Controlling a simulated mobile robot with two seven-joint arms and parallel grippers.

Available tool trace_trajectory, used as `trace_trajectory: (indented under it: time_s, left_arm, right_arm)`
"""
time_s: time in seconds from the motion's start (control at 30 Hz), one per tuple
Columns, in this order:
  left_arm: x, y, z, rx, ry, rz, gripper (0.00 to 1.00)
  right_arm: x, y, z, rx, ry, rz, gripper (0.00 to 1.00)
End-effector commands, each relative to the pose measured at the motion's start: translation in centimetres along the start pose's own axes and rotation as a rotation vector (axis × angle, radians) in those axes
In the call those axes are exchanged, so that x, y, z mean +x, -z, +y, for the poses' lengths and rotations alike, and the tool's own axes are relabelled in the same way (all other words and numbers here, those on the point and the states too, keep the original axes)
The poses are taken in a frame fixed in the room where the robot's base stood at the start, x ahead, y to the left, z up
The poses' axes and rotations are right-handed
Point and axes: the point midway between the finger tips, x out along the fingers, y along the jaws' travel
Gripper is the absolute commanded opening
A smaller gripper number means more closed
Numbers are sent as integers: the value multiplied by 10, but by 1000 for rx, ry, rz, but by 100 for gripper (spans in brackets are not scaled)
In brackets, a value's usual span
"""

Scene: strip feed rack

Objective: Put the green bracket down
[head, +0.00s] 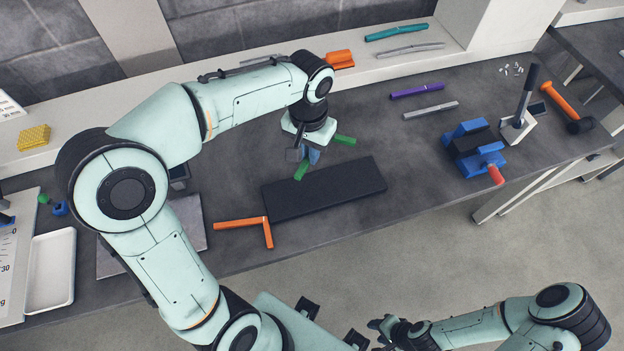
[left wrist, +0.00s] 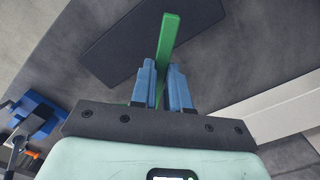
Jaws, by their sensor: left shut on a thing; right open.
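The green bracket (head: 345,140) is in my left gripper (head: 310,155). In the head view, one green piece shows right of the fingers and another below them; the middle is hidden. In the left wrist view, the long arm of the bracket (left wrist: 168,45) sticks out past the blue fingertips of the left gripper (left wrist: 163,88), which are shut on it. It overlaps the edge of the black mat (head: 325,190) in that view. I cannot tell whether it touches the table. My right gripper (head: 380,328) is open and empty, low in the head view, off the table.
An orange bracket (head: 241,223) lies just left of the mat. A blue vise (head: 472,147) with a red handle stands to the right. Purple (head: 417,90) and grey (head: 431,110) bars lie behind. The black mat is bare, and the table right of it is clear.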

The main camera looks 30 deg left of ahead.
Motion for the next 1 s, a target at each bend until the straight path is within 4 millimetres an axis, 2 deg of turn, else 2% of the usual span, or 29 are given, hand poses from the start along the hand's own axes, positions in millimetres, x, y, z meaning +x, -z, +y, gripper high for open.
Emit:
trace_trajectory:
  time_s: [0.03,0.1,0.3,0.5,0.73,1.0]
  left_arm:
    - [16,-1,0,0,1,-6,0]
    - [35,-1,0,0,1,-4,0]
    - [75,0,0,-1,0,-1,0]
    - [91,0,0,0,1,1,0]
    - [124,0,-1,-2,0,0,0]
    - [129,1,-1,-1,0,4,0]
  right_arm:
    - [4,-2,2,1,-1,-3,43]
    - [7,-3,4,2,-2,-5,43]
    - [12,-5,6,2,-3,-8,43]
    - [14,-6,7,2,-3,-9,43]
    - [18,-7,9,3,-4,-11,43]
    - [18,-7,9,3,-4,-11,43]
